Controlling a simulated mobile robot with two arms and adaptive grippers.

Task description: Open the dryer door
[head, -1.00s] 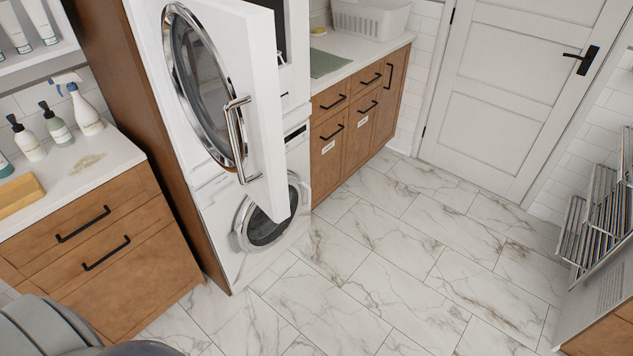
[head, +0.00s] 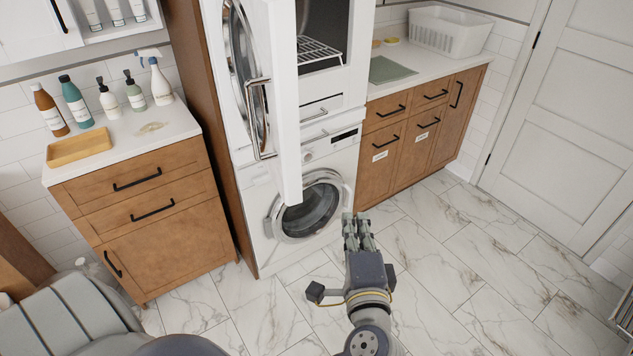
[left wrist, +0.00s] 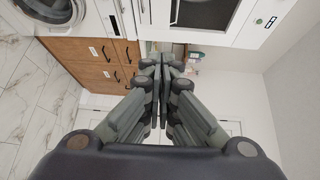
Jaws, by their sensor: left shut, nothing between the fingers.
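The upper machine of a white stack, which looks like the dryer, has its door (head: 287,110) standing wide open. The door's round window shows at a steep angle, with a chrome handle (head: 261,120) beside it. The dark opening (head: 322,35) behind the door holds a wire rack. My left gripper (head: 357,222) is shut and empty, below and right of the open door, in front of the lower machine, touching nothing visible. In the left wrist view its fingers (left wrist: 163,62) meet with nothing between them. My right gripper is not in view.
The lower washer (head: 308,210) has its round door shut. A wooden cabinet with bottles (head: 140,215) stands left. Drawers and cupboards (head: 415,125) under a counter stand right. A white door (head: 570,120) is at far right. The marble floor (head: 470,270) is clear.

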